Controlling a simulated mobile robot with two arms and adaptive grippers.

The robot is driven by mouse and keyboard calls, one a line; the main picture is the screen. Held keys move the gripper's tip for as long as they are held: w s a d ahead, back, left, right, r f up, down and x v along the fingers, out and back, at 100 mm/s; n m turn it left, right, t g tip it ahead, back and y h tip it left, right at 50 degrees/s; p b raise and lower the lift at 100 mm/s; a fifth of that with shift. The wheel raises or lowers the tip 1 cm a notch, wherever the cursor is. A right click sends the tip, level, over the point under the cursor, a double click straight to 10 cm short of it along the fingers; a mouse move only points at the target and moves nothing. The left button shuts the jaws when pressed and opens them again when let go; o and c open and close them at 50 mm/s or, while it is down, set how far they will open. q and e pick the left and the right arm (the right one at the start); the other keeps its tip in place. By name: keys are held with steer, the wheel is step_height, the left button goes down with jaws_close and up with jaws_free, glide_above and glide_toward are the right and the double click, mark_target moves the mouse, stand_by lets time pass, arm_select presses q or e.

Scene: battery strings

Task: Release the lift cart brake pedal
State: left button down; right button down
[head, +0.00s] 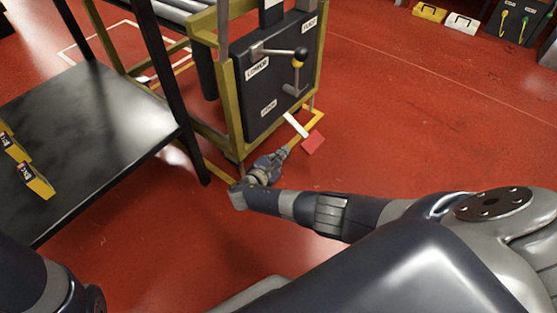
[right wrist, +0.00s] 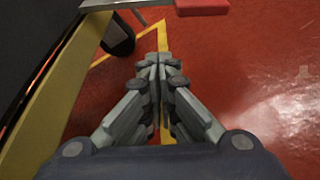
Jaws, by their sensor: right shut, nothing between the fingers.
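The lift cart (head: 233,113) has an olive-yellow frame and a black panel with a lever. The red brake pedal (head: 313,143) sticks out low at the cart's near right side, on a pale metal arm (head: 296,125). In the right wrist view the pedal (right wrist: 202,6) is cut off by the top edge. My right gripper (head: 284,153) is low over the floor, left of and nearer than the pedal, apart from it. Its fingers are together and empty in the right wrist view (right wrist: 158,62). My left gripper is out of view.
A black-topped table (head: 95,105) with yellow boxes (head: 35,180) stands at left; its leg is near my right gripper. The panel's black-knobbed lever (head: 300,54) is above the pedal. A dark caster (right wrist: 118,40) sits by the frame. Red floor right of the cart is clear.

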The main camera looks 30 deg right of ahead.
mark_target(301, 131)
steer(key=b+x, duration=0.1)
steer(key=x, duration=0.1)
steer(key=b+x, duration=0.1)
steer(key=x, duration=0.2)
steer(key=shift+a+f+b, duration=0.1)
steer(key=shift+f+b, duration=0.15)
steer(key=shift+b, duration=0.15)
steer(key=shift+s+d+r, duration=0.1)
steer(key=shift+d+r, duration=0.1)
steer(key=shift+r, duration=0.3)
steer(key=shift+s+d+r, duration=0.1)
steer(key=shift+d+r, duration=0.1)
steer(key=shift+r, duration=0.25)
steer(key=shift+s+d+r, duration=0.15)
steer(key=shift+s+r, duration=0.4)
steer(key=shift+r, duration=0.4)
steer(key=shift+r+p, duration=0.1)
steer(key=shift+p, duration=0.2)
